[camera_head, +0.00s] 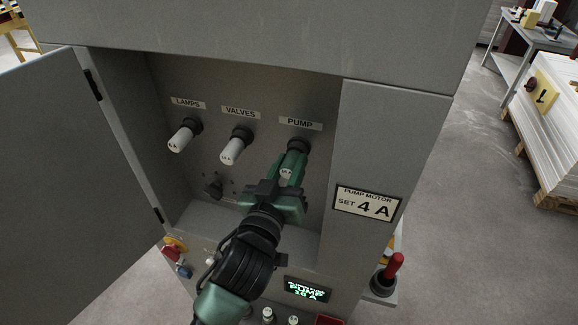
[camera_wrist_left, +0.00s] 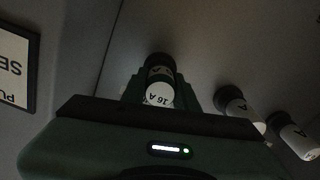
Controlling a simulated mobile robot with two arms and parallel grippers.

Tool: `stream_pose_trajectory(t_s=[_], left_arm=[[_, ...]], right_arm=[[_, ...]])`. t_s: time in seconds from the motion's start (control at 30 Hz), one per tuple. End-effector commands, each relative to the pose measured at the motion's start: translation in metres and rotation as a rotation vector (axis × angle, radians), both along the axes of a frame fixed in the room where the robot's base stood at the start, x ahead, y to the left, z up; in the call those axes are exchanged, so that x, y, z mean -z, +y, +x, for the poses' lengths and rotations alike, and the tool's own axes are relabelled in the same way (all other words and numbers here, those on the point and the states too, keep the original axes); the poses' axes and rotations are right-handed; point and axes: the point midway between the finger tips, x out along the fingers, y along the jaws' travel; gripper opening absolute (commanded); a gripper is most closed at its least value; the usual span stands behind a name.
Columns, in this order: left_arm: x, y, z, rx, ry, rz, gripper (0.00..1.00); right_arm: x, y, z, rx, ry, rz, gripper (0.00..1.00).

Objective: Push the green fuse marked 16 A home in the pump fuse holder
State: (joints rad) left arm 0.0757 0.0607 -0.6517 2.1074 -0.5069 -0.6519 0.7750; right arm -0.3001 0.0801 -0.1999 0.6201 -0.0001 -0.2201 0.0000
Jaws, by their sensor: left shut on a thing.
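My left gripper (camera_head: 289,170) reaches into the open cabinet and is shut on the fuse marked 16 A (camera_wrist_left: 159,95). The fuse's white end with the lettering faces the left wrist camera; its green colour is hard to make out. The fuse points at the dark round pump fuse holder (camera_head: 299,145) under the PUMP label (camera_head: 300,123). The holder also shows in the left wrist view (camera_wrist_left: 160,60). The fuse's inner end meets the holder's mouth, but how deep it sits is hidden by the fingers. My right gripper is not in view.
White fuses sit in the LAMPS holder (camera_head: 182,138) and the VALVES holder (camera_head: 234,149) to the left. A plate (camera_head: 366,204) on the right reads PUMP MOTOR SET 4 A. The cabinet door (camera_head: 75,170) stands open.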

Motion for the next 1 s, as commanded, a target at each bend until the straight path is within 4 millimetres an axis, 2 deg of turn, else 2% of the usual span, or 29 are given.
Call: stream_pose_trajectory(t_s=[0.03, 0.1, 0.47, 0.57, 0.8, 1.0], left_arm=[[-0.001, 0.000, 0.000, 0.000, -0.001, 0.000, 0.35], [0.000, 0.000, 0.000, 0.000, -0.001, 0.000, 0.54], [0.001, 0.001, -0.002, 0.000, 0.001, -0.001, 0.55], [0.003, 0.004, -0.012, 0.000, 0.002, -0.002, 0.55], [0.004, 0.018, -0.050, 0.000, 0.001, -0.004, 0.55], [0.002, 0.025, -0.071, 0.001, 0.000, -0.001, 0.55]], right_arm=[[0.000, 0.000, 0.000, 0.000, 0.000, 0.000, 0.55], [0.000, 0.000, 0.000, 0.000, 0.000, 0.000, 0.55], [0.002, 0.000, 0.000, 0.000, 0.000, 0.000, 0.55], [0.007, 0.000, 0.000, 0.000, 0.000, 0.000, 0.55], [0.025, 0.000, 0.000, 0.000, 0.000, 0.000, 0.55], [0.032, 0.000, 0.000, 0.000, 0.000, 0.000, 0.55]])
